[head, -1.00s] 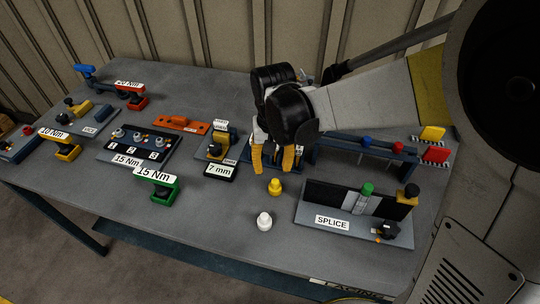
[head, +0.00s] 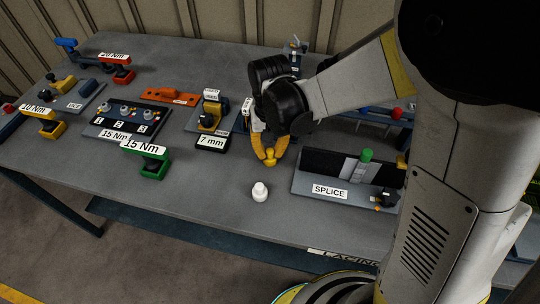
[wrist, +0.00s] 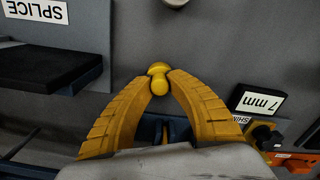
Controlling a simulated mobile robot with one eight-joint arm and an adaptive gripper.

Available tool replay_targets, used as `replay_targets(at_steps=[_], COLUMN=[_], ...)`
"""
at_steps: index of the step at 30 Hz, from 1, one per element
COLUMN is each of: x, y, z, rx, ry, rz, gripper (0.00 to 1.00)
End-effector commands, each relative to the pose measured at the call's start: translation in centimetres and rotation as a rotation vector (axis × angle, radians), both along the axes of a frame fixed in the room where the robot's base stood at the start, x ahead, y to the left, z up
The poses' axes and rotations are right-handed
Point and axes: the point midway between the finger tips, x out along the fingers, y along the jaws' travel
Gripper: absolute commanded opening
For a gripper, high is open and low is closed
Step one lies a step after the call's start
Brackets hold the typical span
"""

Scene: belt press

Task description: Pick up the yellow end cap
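The yellow end cap (head: 269,155) is a small knobbed piece near the middle of the grey bench, just behind the white end cap (head: 260,191). My gripper (head: 271,160) reaches down over it, with its two yellow fingers closed in on both sides. In the wrist view the yellow end cap (wrist: 159,78) sits between the fingertips, which appear to touch it on both sides. It appears to be still at bench level. The white end cap (wrist: 174,3) is cut off at the top of the wrist view.
The SPLICE fixture (head: 319,178) stands close to the right of my gripper. The 7 mm block (head: 211,142) is on the left, with the green 15 Nm tool (head: 152,164) further left. The bench front around the white cap is clear.

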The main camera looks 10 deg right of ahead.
Motion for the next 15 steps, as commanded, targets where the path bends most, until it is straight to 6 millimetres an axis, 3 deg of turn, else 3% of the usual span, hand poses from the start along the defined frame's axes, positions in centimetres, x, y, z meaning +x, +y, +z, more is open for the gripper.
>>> replay_targets(at_steps=[11,15], x=[0.0,0.0], y=[0.0,0.0], z=[0.0,1.3], rx=[0.000,0.000], ry=[0.000,0.000], rz=[0.000,0.000], gripper=[0.00,0.00])
